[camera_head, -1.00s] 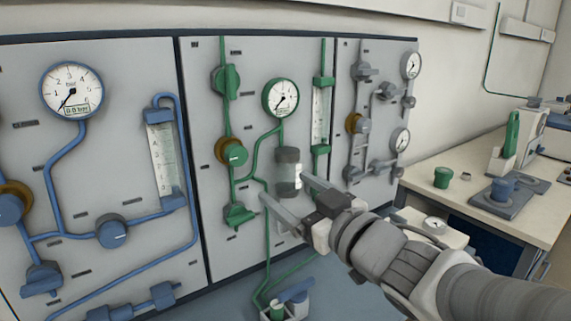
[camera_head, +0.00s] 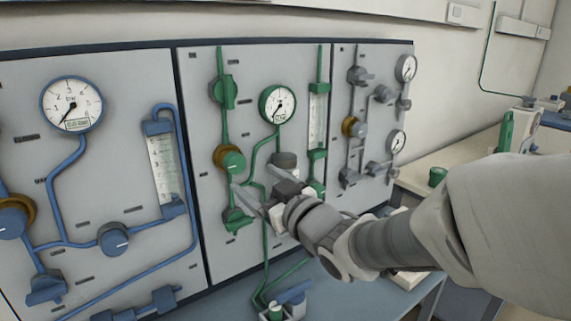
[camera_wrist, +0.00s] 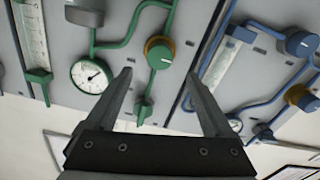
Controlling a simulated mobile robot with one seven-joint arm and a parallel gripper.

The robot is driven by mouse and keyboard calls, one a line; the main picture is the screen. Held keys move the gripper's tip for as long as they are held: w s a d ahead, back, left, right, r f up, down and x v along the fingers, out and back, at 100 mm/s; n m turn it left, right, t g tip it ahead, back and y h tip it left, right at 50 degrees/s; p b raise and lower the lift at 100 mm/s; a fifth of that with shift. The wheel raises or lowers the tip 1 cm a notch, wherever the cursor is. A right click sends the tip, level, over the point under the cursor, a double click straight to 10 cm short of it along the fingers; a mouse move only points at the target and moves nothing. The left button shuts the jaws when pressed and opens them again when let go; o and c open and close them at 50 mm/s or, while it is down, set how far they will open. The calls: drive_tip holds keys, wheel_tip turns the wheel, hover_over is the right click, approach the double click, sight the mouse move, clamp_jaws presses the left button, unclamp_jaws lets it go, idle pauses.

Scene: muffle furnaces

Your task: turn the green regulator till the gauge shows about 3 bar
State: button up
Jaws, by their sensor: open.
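The green regulator (camera_head: 233,160) is a round green knob with a brass collar on the middle panel. In the wrist view the knob (camera_wrist: 158,53) lies ahead, between the lines of the two fingers. The green gauge (camera_head: 277,104) is up and to the right of the knob; its needle points to the lower left, but the figures are too small to read. The gauge also shows in the wrist view (camera_wrist: 91,75). My gripper (camera_head: 250,176) is open and empty, its fingertips just right of and below the knob. A gap to the knob seems to remain in the wrist view (camera_wrist: 157,84).
Green valves sit above (camera_head: 224,92) and below (camera_head: 237,220) the regulator on the same pipe. A green flowmeter (camera_head: 318,120) is to the right. The blue panel (camera_head: 110,180) is at left, a grey-piped panel (camera_head: 375,125) at right. A bench with equipment stands far right.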

sight(237, 165)
drive_tip(key=x, duration=0.8)
drive_tip(key=shift+a, duration=0.1)
drive_tip(key=c, duration=1.4)
